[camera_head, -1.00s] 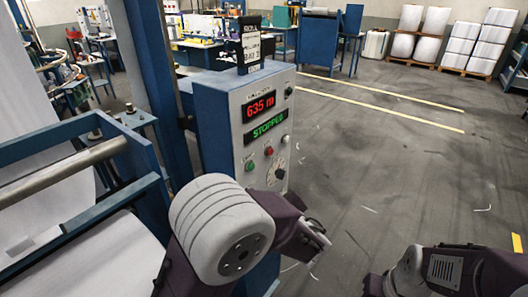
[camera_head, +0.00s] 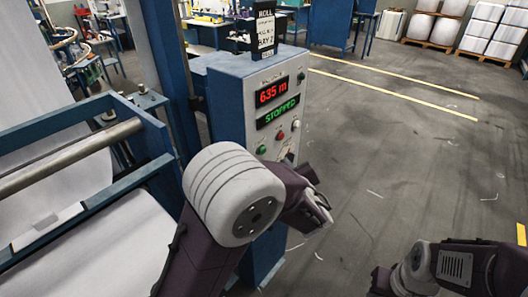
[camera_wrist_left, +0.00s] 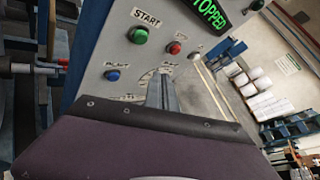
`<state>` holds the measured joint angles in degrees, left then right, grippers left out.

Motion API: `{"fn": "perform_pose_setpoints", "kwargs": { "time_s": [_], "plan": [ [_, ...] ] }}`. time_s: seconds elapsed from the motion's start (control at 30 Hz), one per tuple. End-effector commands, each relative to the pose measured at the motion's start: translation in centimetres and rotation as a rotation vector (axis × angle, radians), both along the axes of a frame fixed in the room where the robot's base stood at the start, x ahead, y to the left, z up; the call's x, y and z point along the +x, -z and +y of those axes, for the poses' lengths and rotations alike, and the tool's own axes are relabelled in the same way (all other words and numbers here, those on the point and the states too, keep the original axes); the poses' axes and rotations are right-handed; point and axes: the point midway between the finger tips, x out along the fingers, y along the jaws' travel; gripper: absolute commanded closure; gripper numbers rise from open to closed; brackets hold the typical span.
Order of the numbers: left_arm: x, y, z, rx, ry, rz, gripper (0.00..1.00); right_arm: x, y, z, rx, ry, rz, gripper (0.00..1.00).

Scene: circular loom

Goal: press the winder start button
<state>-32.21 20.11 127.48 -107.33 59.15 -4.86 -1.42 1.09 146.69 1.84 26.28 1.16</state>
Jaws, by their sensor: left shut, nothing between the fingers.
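The winder control box stands near the middle of the head view, with its grey panel (camera_head: 283,110) facing right. Its displays read 635 m and STOPPED. The green start button (camera_head: 261,150) is low on the panel; in the left wrist view the green button (camera_wrist_left: 138,35) sits under a START label. My left gripper (camera_head: 320,207) is shut and empty, in front of the panel, below and to the right of the button, apart from it. In the wrist view its shut fingers (camera_wrist_left: 163,88) overlap the dial. My right gripper is out of sight; only its arm shows.
A red button (camera_wrist_left: 175,48) is right of the green one, and a blue button (camera_wrist_left: 112,75) is below. A roll label sign (camera_head: 264,32) stands on the box. The blue loom frame (camera_head: 90,140) with white fabric is at left. Open floor lies right.

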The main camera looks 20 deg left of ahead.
Motion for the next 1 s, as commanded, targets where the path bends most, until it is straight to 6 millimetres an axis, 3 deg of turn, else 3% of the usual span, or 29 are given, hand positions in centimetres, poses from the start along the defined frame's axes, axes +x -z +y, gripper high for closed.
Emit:
{"fn": "perform_pose_setpoints", "kwargs": {
  "time_s": [0.2, 0.4, 1.0],
  "plan": [
    [1.1, 0.2, 3.0, -0.002, -0.004, -0.003, 1.0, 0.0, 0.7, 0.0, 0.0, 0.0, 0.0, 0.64],
    [1.6, 0.1, 4.4, -0.001, -0.001, -0.002, 1.0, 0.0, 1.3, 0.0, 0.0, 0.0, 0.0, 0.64],
    [1.7, 0.0, 4.6, 0.0, 0.001, -0.001, 1.0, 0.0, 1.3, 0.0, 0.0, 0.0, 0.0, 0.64]
  ]
}}
